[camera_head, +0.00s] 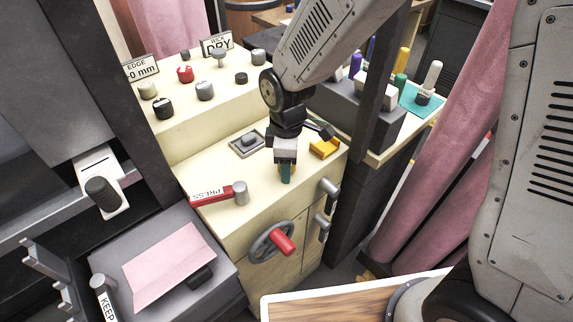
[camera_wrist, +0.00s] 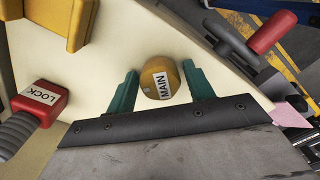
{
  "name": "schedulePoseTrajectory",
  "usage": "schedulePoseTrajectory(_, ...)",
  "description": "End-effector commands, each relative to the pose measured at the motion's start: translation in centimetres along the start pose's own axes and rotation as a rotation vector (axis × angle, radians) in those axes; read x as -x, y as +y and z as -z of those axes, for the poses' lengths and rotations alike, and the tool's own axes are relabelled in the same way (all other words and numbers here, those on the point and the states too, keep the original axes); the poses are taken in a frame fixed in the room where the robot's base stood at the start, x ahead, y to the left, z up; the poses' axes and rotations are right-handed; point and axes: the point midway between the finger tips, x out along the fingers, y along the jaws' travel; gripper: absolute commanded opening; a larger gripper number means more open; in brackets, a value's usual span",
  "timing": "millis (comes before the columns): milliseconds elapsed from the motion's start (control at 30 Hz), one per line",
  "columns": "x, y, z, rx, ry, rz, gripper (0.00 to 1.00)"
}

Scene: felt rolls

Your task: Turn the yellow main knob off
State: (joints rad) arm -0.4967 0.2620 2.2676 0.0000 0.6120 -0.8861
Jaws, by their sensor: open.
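The yellow main knob (camera_wrist: 160,77) is a round knob with a white MAIN label, on a cream panel in the wrist view. My gripper (camera_wrist: 161,86) is open, with one green finger on either side of the knob. Small gaps seem to show between the fingers and the knob; whether either touches cannot be told. In the head view my gripper (camera_head: 286,173) points down at the front part of the cream console (camera_head: 185,150). The knob is not visible there, apparently hidden by the gripper.
A yellow part (camera_head: 325,148) is right of my gripper. A red PRESS lever (camera_head: 212,194) lies left, and a handwheel with red grip (camera_head: 283,243) is on the front. The wrist view shows a red LOCK piece (camera_wrist: 40,98) at left and a red handle (camera_wrist: 272,31) upper right.

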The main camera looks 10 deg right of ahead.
Motion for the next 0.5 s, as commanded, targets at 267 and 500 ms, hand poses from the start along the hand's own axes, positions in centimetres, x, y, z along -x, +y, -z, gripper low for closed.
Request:
schedulePoseTrajectory(267,0.04,0.00,0.01,-0.002,0.000,0.000,0.53)
schedulePoseTrajectory(500,0.04,0.00,0.00,-0.001,0.000,0.000,0.08)
